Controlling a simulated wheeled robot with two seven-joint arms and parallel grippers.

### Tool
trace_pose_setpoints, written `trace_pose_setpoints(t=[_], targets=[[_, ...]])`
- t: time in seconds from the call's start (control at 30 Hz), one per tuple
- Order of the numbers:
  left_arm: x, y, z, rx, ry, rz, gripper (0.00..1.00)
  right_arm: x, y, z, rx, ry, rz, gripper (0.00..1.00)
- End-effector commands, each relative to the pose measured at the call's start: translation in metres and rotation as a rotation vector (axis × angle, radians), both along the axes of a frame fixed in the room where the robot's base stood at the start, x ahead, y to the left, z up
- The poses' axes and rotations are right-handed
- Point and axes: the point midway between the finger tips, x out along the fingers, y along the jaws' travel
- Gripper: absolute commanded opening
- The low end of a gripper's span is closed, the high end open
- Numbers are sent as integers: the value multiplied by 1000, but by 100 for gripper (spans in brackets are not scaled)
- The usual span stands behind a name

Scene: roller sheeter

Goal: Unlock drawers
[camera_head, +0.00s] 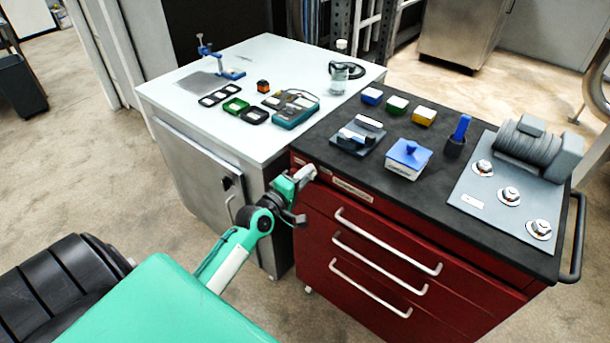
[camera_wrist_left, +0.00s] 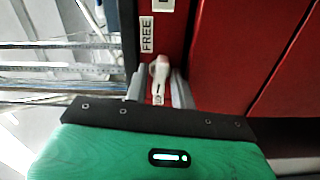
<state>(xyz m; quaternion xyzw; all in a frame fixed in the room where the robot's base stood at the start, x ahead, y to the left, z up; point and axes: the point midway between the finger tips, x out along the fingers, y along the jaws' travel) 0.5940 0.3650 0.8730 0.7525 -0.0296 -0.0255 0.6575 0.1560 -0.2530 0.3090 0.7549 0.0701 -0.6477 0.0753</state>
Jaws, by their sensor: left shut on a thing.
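The red drawer cabinet (camera_head: 350,225) has a black top and several drawers with light bar handles, all looking closed. My left gripper (camera_head: 303,178) is at the cabinet's upper left front corner. In the left wrist view my left gripper (camera_wrist_left: 158,92) is shut on a small pale lever (camera_wrist_left: 159,72) on the red front, one finger on each side. A white label reading FREE (camera_wrist_left: 147,35) is beside the lever, with part of another label above. In the head view the gripper hides the lever. My right gripper is not in view.
A white-topped cabinet (camera_head: 180,93) adjoins on the left, with trays and tools on it. The black top holds a blue-lidded box (camera_head: 408,158), small colored boxes and a grey roller machine (camera_head: 540,145). Floor is open in front.

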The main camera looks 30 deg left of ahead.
Motion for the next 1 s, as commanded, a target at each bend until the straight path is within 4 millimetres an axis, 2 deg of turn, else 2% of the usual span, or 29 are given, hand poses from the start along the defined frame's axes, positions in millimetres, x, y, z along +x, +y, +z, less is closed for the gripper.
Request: trace_pose_setpoints(t=[0.8, 1.0], targets=[[0, 0, 2, 754, -56, -2, 2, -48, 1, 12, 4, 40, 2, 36], [0, 0, 1, 942, -71, -1, 2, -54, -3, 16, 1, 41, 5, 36]])
